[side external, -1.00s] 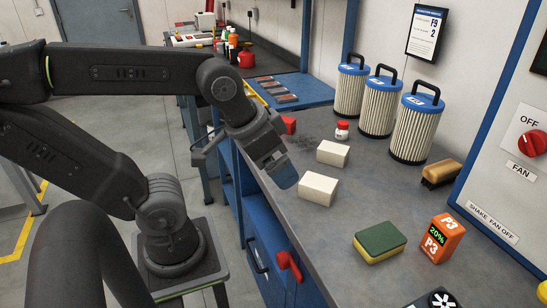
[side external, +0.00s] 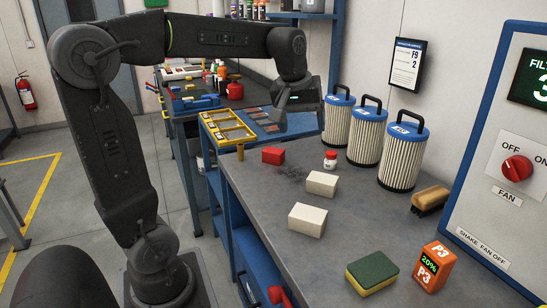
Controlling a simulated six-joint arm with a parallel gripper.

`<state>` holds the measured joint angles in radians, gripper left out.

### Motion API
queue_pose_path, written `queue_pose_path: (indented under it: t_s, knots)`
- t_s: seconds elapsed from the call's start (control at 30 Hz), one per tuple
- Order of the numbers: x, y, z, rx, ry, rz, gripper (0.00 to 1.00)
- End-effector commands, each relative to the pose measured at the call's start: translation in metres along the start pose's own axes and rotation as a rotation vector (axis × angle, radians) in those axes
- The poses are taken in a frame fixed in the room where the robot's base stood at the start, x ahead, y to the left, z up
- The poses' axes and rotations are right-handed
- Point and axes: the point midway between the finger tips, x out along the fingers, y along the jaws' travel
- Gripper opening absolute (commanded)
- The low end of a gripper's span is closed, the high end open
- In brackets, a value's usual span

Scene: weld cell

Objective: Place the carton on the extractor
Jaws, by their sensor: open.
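Two plain off-white cartons lie on the grey bench, one nearer (side external: 307,220) and one farther (side external: 322,183). I cannot tell which is the task's carton. An orange box marked P3 and 20% (side external: 434,265) stands at the bench's front right. No part is labelled extractor; a blue-framed panel with a red FAN switch (side external: 517,168) stands at the right and may belong to it. My gripper (side external: 292,120) is open, raised beyond the cartons near the bench's far end, pointing down. It touches neither carton, and no held object shows in it.
Three blue-topped filter cartridges (side external: 403,155) stand along the wall. A small white jar (side external: 330,159), a red block (side external: 273,156), a brush (side external: 430,199) and a green-yellow sponge (side external: 372,272) also occupy the bench. A yellow rack (side external: 228,131) lies beyond.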

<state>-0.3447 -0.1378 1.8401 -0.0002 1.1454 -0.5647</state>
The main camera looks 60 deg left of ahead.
Motion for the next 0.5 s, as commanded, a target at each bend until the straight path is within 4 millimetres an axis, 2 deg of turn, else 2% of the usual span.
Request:
queue_pose_path:
  t_s: [0.03,0.1,0.17,0.3,0.4,0.5]
  knots:
    - [0.009,-0.003,-0.030,-0.110,-0.016,-0.027,0.78]
    - [0.019,-0.010,-0.066,-0.264,-0.034,-0.061,0.78]
    - [0.029,-0.020,-0.097,-0.395,-0.047,-0.089,0.78]
    - [0.060,-0.054,-0.163,-0.704,-0.072,-0.156,0.78]
    - [0.085,-0.087,-0.202,-0.918,-0.085,-0.203,0.78]
    - [0.108,-0.121,-0.230,-1.099,-0.095,-0.245,0.78]
